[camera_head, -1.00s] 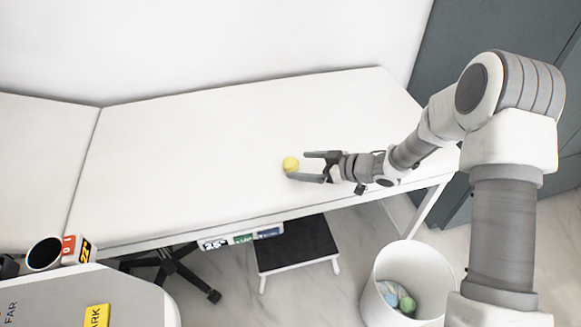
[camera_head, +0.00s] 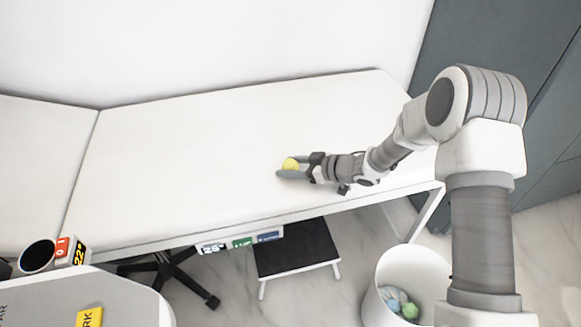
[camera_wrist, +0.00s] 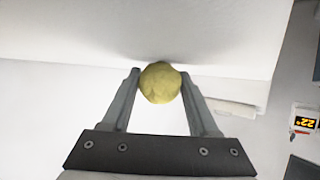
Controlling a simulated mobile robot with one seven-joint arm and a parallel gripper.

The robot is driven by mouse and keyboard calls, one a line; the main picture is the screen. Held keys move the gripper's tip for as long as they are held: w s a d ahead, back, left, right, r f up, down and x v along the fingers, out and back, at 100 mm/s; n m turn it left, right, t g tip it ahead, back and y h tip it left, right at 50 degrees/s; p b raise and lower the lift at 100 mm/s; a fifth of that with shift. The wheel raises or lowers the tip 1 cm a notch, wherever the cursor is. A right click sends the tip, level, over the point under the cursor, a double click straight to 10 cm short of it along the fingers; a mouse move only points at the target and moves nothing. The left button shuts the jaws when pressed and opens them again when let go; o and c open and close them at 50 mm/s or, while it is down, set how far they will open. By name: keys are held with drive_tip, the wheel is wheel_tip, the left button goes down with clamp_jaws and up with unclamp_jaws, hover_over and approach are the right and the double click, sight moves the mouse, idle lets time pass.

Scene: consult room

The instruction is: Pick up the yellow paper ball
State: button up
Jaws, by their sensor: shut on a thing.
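The yellow paper ball (camera_head: 291,164) is on the white exam table (camera_head: 190,150), near its front edge. My gripper (camera_head: 290,168) reaches it from the right, low over the table top, and is shut on the ball. In the wrist view the ball (camera_wrist: 160,83) sits between the two fingertips (camera_wrist: 160,85), with a finger touching each side. Whether the ball still touches the table top is hard to tell.
A white bin (camera_head: 376,306) with several crumpled balls stands on the floor at the lower right. A black-topped step stool (camera_head: 297,248) is below the table edge. A dark cup (camera_head: 38,257) stands at the lower left. The table top left of the ball is clear.

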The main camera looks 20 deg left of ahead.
drive_tip(key=c, duration=0.5)
drive_tip(key=shift+r, duration=0.1)
